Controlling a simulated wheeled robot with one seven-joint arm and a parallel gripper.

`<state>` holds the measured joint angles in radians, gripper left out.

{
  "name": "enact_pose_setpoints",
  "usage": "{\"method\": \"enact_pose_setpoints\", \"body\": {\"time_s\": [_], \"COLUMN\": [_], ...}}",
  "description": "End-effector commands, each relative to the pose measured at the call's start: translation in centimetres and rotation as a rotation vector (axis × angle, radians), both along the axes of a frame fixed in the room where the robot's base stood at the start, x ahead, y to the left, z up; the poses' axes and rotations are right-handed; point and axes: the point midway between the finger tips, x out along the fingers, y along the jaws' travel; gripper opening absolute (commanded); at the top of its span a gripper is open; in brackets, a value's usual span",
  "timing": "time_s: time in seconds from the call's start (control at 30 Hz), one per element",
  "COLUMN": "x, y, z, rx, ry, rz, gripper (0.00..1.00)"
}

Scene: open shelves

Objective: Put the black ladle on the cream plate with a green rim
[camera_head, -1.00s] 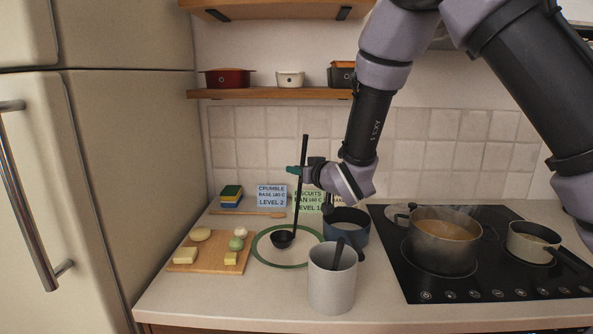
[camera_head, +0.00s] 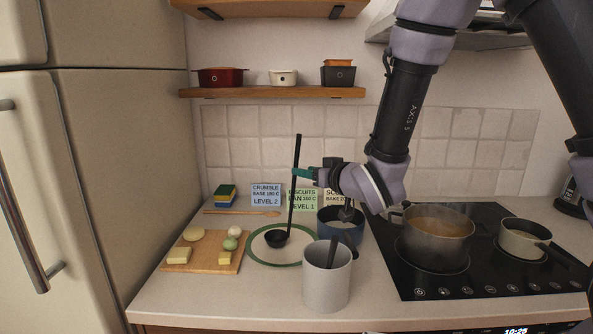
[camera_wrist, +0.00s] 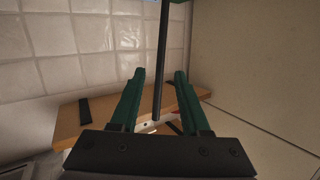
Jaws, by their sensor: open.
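The black ladle (camera_head: 277,238) stands nearly upright, its bowl on the cream plate with a green rim (camera_head: 255,253) and its long handle leaning slightly right. My gripper (camera_head: 298,173) has green fingers and is open at the upper part of the handle, coming from the right. In the wrist view the dark handle (camera_wrist: 162,60) shows between the two spread fingers of my gripper (camera_wrist: 159,74), with gaps on both sides. Whether the bowl lies flat on the plate is hard to tell.
A grey mug (camera_head: 327,285) with a dark utensil stands in front of the plate. A dark blue pot (camera_head: 341,233) is behind right. A cutting board (camera_head: 205,262) with food is left. Labelled cards (camera_head: 266,194) stand behind. Steaming pots are on the hob (camera_head: 420,284).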

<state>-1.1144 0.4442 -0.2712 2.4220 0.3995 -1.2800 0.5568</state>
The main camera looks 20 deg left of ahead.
Motion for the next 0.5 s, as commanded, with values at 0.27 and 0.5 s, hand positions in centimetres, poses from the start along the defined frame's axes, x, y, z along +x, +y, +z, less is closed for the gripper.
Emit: {"method": "enact_pose_setpoints", "body": {"time_s": [0.27,0.5], "x": [-2.1,-1.9], "y": [-2.2,-2.6], "z": [0.6,0.8], "rx": [0.001,0.001], "ry": [0.001,0.005], "rz": [0.0,-0.009], "gripper": [0.46,0.46]}}
